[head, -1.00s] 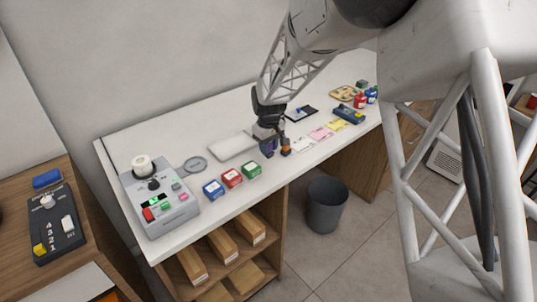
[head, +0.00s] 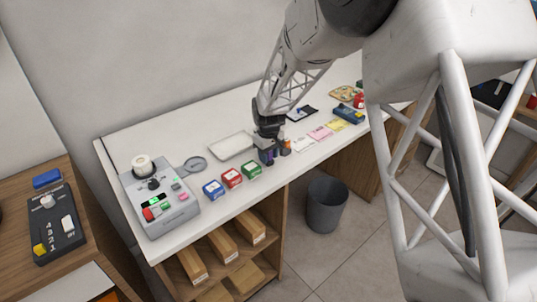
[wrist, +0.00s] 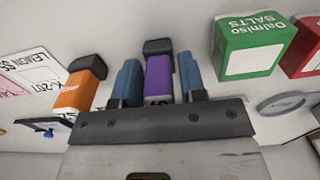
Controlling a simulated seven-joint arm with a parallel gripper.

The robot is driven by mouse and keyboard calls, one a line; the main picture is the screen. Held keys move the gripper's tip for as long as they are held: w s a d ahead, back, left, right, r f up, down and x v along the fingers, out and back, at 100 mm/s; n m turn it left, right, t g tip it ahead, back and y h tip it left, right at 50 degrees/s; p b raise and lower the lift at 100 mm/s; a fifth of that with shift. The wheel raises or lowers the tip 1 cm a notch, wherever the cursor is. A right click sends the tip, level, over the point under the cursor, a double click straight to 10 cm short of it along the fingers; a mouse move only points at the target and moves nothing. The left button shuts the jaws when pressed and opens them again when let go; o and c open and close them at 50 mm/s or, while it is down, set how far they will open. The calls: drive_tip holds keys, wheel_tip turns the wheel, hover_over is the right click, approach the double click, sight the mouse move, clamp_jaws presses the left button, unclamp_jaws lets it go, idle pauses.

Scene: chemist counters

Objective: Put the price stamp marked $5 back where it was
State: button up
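A purple stamp (wrist: 158,80) with a black end is between the two blue-grey fingers of my gripper (wrist: 159,82) in the wrist view. A mark on the stamp is upside down and only partly legible. In the head view my gripper (head: 267,149) points down at the counter's front part, with the purple stamp low between its fingers. An orange stamp (wrist: 80,92) with a black end stands just beside, apart from the fingers; it also shows in the head view (head: 286,145). Whether the purple stamp touches the counter is unclear.
Green (head: 251,168), red (head: 231,177) and blue (head: 213,188) boxes stand to the left. A pale tray (head: 231,146) lies behind. Paper labels (head: 302,144) lie to the right. The counter's front edge is close.

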drive_tip(key=shift+o, duration=1.4)
drive_tip(key=shift+r, duration=0.15)
drive_tip(key=shift+r, duration=6)
drive_tip(key=shift+s+d, duration=0.1)
